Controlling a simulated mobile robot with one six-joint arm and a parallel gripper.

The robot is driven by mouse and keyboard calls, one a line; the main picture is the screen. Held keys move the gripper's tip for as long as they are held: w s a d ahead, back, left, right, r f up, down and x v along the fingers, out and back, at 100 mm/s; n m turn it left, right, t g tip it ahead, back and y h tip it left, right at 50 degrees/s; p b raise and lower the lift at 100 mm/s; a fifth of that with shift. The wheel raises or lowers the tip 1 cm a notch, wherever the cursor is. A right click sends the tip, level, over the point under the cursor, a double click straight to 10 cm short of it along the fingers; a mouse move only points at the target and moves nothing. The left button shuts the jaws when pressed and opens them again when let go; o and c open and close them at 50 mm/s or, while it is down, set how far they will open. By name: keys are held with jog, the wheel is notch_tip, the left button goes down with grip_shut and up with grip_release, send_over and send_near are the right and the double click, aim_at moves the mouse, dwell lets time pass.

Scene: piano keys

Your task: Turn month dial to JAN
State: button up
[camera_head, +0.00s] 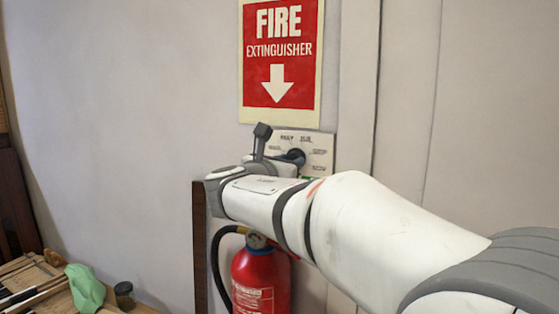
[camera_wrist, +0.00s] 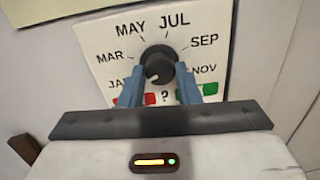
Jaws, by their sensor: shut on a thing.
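The month dial (camera_wrist: 159,62) is a round black knob on a white panel (camera_wrist: 100,58) fixed to the wall. Labels MAR, MAY, JUL, SEP and NOV surround it, with a partly covered JAN at lower left. A pale mark on the knob's lower part points down and slightly left; its exact alignment is hard to tell. My gripper (camera_wrist: 160,82) is shut on the dial, one blue-grey finger on each side. In the head view the dial (camera_head: 296,155) shows just beyond my wrist, and my arm hides the panel's lower part.
In the wrist view, a red patch (camera_wrist: 150,98) and a green patch (camera_wrist: 182,92) flank a question mark below the dial. A fire extinguisher sign (camera_head: 281,60) is above the panel. A red extinguisher (camera_head: 260,280) with a black hose stands below my arm.

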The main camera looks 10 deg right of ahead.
jog(key=shift+r, duration=0.2)
jog(key=o, duration=1)
jog(key=shift+w+f, duration=0.15)
jog(key=shift+f, duration=0.1)
jog(key=shift+b+v, duration=0.95)
jog(key=shift+v, duration=3)
